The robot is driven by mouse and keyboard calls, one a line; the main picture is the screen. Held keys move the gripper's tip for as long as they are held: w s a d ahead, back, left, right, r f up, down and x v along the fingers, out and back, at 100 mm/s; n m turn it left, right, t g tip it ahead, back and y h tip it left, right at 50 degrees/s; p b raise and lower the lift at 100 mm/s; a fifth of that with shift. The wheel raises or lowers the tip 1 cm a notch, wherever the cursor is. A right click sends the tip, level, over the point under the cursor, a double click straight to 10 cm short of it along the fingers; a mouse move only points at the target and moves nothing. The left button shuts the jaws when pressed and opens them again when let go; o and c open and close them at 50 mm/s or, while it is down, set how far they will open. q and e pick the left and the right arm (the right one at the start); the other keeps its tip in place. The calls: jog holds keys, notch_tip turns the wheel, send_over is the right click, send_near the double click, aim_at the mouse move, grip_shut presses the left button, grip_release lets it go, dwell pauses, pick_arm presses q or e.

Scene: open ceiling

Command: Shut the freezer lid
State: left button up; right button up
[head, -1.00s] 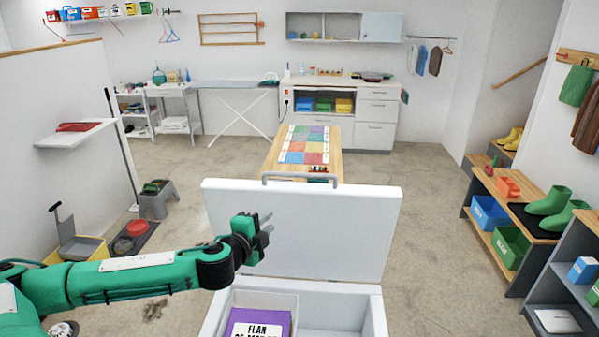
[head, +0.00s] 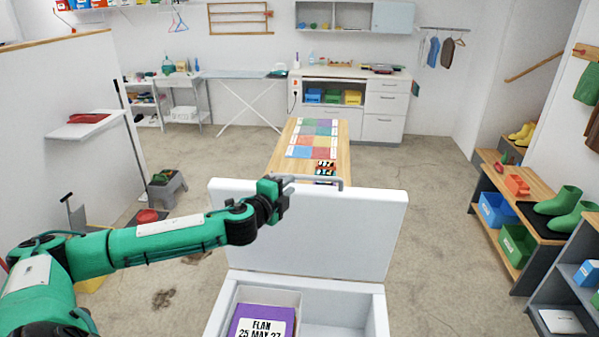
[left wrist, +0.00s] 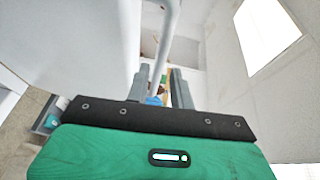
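The white freezer lid (head: 325,232) stands raised, nearly upright, at the back of the white freezer (head: 378,312). Its grey bar handle (head: 325,180) runs along the lid's top edge. My left gripper (head: 284,196) is at the left end of the handle, in front of the lid. In the left wrist view the two grey fingers (left wrist: 160,86) are apart, and the pale handle bar (left wrist: 168,38) runs down toward the gap between them. I cannot tell whether the fingers touch it. My right gripper is not in view.
Inside the freezer, a purple box (head: 245,326) labelled FLAN sits in a bin at left; the right compartment's visible part looks empty. A wooden table (head: 340,160) with a coloured mat stands behind the lid. A shelf with boots (head: 560,200) is at right.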

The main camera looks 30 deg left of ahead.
aim_at(298, 179)
pick_arm(q)
jog(key=w, duration=0.2)
jog(key=w+p, duration=0.1)
jog(key=w, duration=0.1)
jog(key=w+p, duration=0.1)
jog(key=w, duration=0.1)
jog(key=shift+w+a+f, duration=0.15)
jog(key=shift+w+f, duration=0.05)
jog(key=shift+f, duration=0.1)
grip_shut()
